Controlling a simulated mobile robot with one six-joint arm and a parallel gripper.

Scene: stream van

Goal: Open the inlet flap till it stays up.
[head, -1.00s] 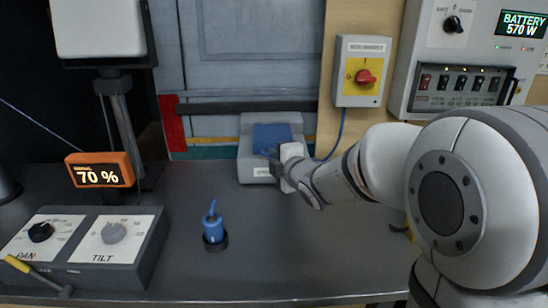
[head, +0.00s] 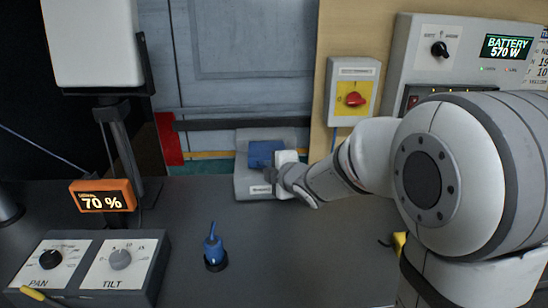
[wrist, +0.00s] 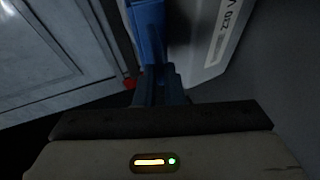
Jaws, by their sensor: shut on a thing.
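The blue inlet flap (head: 263,154) sits on the front of a grey box (head: 244,184) against the back wall of the bench. In the head view my gripper (head: 272,173) is at the flap's lower right, partly covering the box front. In the wrist view my fingertips (wrist: 158,84) are together on the lower end of the blue flap (wrist: 147,28), beside the grey box (wrist: 205,45) with its printed label. My gripper is shut on the flap. The flap's exact angle and the inlet behind it cannot be made out.
A blue plug (head: 213,250) stands upright in a dark holder on the bench. A pan and tilt panel (head: 88,265) is at the left. A red and yellow switch box (head: 353,90) hangs on the wall right of the inlet.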

